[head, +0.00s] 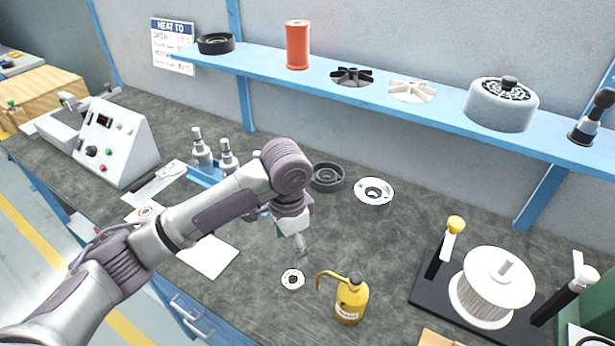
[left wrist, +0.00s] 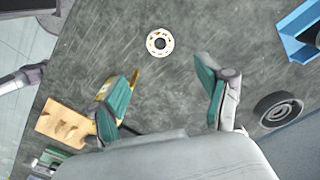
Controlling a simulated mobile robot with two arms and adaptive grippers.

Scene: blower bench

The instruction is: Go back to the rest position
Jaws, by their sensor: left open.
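My left gripper (head: 301,243) is in the middle of the head view, pointing down over the dark bench top. In the left wrist view, its two green-padded fingers (left wrist: 165,85) are spread apart with nothing between them. A small white ring with a dark centre (head: 292,279) lies on the bench just below the gripper in the head view. The same ring shows beyond the fingertips in the left wrist view (left wrist: 160,43). My right gripper does not show in the head view.
A yellow oil can (head: 350,301) stands close right of the ring. Behind are a dark ring (head: 327,177) and a silver ring part (head: 374,192). A blue shelf (head: 440,110) spans the back. A spool stand (head: 492,287) is at right, a control box (head: 117,143) at left.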

